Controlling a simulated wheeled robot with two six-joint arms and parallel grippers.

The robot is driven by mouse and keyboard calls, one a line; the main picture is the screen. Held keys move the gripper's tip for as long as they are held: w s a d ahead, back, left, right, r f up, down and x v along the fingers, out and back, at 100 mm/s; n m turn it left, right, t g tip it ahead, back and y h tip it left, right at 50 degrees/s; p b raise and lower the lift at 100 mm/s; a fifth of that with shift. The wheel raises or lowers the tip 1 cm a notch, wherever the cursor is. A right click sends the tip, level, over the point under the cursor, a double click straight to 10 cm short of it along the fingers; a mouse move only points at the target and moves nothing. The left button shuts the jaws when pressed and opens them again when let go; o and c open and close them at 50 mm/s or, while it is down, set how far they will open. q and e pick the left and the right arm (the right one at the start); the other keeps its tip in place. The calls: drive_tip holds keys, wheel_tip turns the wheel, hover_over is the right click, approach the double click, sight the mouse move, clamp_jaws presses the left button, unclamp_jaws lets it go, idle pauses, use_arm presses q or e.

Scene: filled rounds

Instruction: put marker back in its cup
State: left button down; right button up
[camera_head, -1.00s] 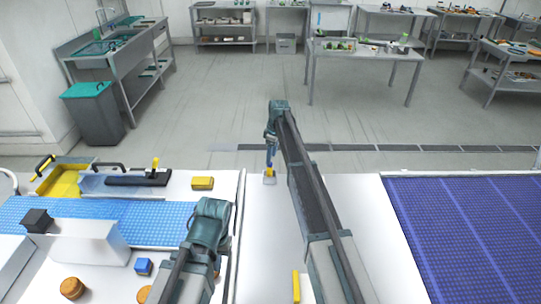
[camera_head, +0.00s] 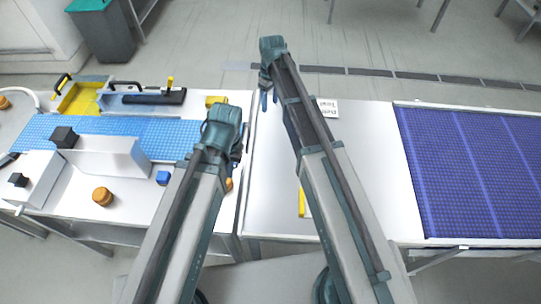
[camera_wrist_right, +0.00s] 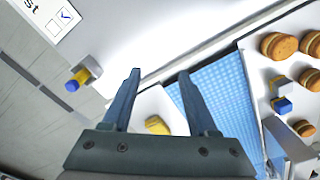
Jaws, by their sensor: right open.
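In the right wrist view a yellow marker with a blue end (camera_wrist_right: 73,86) stands in a small grey-white cup (camera_wrist_right: 80,71), left of my fingers. It appears upright, seen at a slant. In the head view my right arm hides the marker and cup. My right gripper (camera_wrist_right: 156,92) is open and empty, apart from the marker; its fingertips also show near the table's far edge in the head view (camera_head: 265,98). My left gripper (camera_head: 237,152) is over the inner edge of the left table, its fingers mostly hidden.
A printed card (camera_head: 328,108) lies near the cup. A yellow strip (camera_head: 303,203) lies nearer me, beside my right arm. The blue mat (camera_head: 470,170) covers the right side. The left table holds a yellow block (camera_head: 215,101), blue cube (camera_head: 163,178) and wooden round (camera_head: 102,196).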

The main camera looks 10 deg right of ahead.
drive_tip(key=s+a+m, duration=0.1)
drive_tip(key=s+m, duration=0.1)
drive_tip(key=s, duration=1.1)
drive_tip(key=s+a+m+h, duration=0.1)
drive_tip(key=s+a+m, duration=0.1)
drive_tip(key=s, duration=1.1)
drive_tip(key=shift+a+m, duration=0.3)
use_arm(q)
drive_tip(key=shift+f, duration=0.1)
wheel_tip(320, 180, down, 9)
drive_tip(key=b, duration=0.9)
drive_tip(key=shift+r, duration=0.2)
use_arm(e)
wheel_tip(320, 180, down, 9)
drive_tip(key=shift+r, duration=0.15)
